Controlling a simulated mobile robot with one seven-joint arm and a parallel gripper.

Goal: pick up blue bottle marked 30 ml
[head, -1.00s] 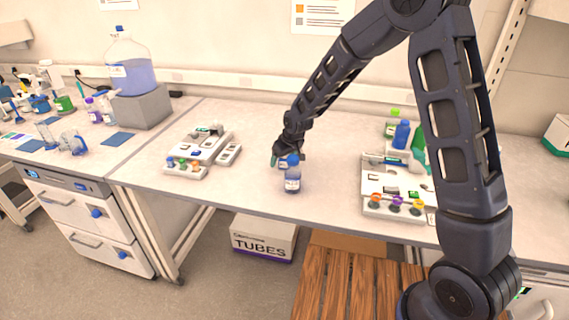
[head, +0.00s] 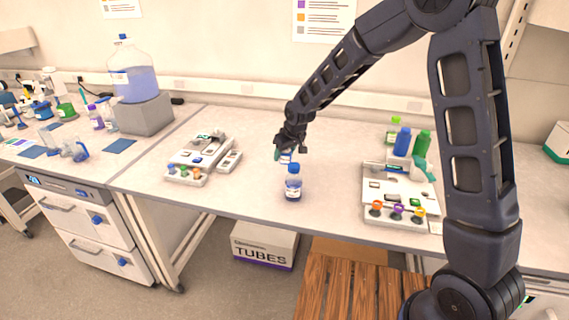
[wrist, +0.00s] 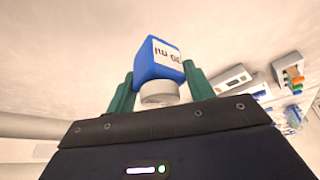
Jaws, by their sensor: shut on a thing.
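The blue bottle (wrist: 158,62) with a white label reading 30 ml is between the green fingers of my gripper (wrist: 160,88) in the wrist view. Its white cap (wrist: 159,93) is toward the palm, and the label appears upside down there. In the head view my gripper (head: 284,152) is over the middle of the bench, with a small blue and white part of the bottle (head: 286,157) showing at the fingers. My gripper is shut on the bottle. Most of the bottle is hidden in the head view.
A clear bottle with blue liquid and blue cap (head: 293,185) stands just in front of my gripper. A white device (head: 200,157) is left; another (head: 385,190) is right, with blue (head: 402,142) and green (head: 422,144) bottles behind. The bench between is mostly clear.

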